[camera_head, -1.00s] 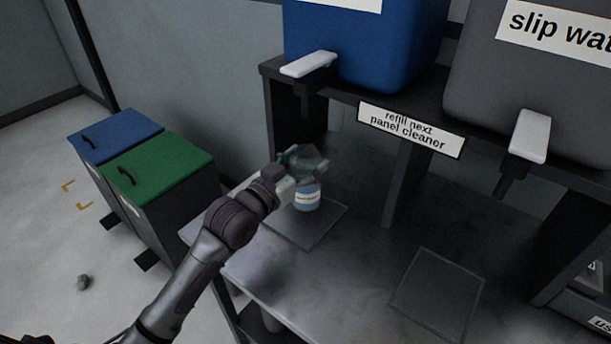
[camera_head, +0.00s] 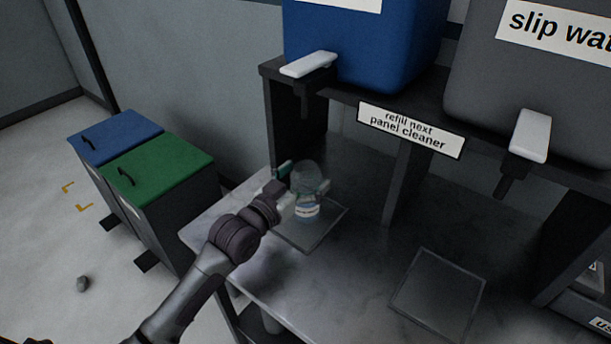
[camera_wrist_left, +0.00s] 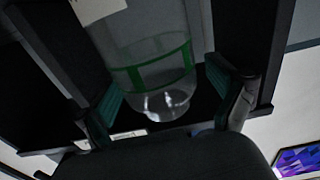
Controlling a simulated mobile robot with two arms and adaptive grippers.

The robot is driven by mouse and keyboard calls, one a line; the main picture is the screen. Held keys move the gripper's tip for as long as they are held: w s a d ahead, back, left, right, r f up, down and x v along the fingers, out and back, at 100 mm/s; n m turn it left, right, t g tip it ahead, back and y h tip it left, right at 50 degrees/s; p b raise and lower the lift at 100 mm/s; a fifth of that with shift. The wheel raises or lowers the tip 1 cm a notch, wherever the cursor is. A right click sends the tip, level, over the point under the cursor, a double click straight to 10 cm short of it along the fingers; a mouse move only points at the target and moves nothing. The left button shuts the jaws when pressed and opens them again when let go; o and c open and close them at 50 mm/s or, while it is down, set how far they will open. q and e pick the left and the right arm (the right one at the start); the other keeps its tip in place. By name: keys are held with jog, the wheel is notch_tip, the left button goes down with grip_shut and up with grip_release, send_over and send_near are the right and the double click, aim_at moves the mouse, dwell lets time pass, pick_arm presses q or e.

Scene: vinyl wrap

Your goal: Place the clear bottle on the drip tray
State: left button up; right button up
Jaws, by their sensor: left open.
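In the left wrist view the clear bottle (camera_wrist_left: 158,70) shows between the two spread green-padded fingers of the left gripper (camera_wrist_left: 165,95). Whether a finger still touches the bottle cannot be told. My right gripper is not in view.
A blue tank (camera_head: 365,45) and a grey tank (camera_head: 540,85) sit on the shelf above, with white tap levers. A second drip tray (camera_head: 437,290) lies bare at the right. Blue and green lidded bins (camera_head: 160,165) stand left of the bench.

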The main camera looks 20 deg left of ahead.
pick_arm(q)
jog(key=shift+r, duration=0.1)
jog(key=shift+s+a, duration=0.1)
jog(key=shift+s, duration=0.1)
jog(key=v, duration=1.1)
jog(key=shift+s+b, duration=0.3)
jog(key=shift+b, duration=0.05)
